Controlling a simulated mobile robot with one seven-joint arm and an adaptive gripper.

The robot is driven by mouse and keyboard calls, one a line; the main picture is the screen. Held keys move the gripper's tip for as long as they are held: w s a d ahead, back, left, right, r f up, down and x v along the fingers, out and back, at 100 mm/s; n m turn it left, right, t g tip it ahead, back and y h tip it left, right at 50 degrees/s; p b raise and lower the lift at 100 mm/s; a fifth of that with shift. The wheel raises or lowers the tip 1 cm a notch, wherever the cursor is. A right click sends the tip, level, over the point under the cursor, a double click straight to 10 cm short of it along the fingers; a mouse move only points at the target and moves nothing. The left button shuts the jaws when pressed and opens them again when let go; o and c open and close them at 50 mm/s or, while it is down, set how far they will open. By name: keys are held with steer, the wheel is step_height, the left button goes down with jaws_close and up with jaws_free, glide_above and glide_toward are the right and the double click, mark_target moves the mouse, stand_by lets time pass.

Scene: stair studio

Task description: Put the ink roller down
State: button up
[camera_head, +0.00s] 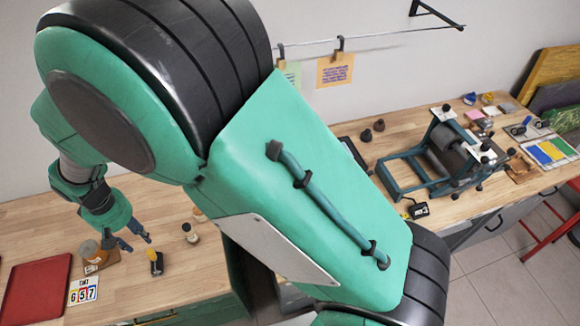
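My gripper (141,244) hangs over the left part of the wooden worktop, fingers pointing down and to the right. The two fingers look apart, and I see nothing between them. A small black and yellow object (156,263) is just below and right of the fingertips; I cannot tell whether it is the ink roller or whether it touches the worktop. A dark tool (519,128) lies by the colour sheet at the far right; it may be a roller, but it is too small to be sure. My own arm hides much of the middle of the worktop.
A teal press (432,162) is on the right worktop.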

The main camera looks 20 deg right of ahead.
steer(key=w+d+r+m+t+y, duration=0.1)
steer(key=w+d+r+m, duration=0.1)
steer(key=d+r, duration=1)
steer(key=w+d+r+m+t, duration=0.1)
steer(key=d+r+m, duration=0.1)
steer(key=d+r, duration=0.95)
steer(key=s+d+r+m+t, duration=0.1)
steer(key=s+d+r, duration=0.1)
steer(key=s+d, duration=0.4)
steer(key=s+d+r+m+t, duration=0.1)
steer(key=s+d, duration=0.4)
steer(key=d, duration=0.7)
steer(key=s+d+r+m+t+h, duration=0.1)
steer(key=s+d+r+m, duration=0.1)
steer(key=s+d, duration=0.4)
steer(key=d+m, duration=0.1)
steer(key=d, duration=0.3)
steer(key=shift+s+r+t, duration=0.3)
steer(key=shift+s+r, duration=0.05)
steer(key=shift+r, duration=0.05)
step_height(320, 180, down, 4)
steer(key=b, duration=0.4)
steer(key=shift+f, duration=0.2)
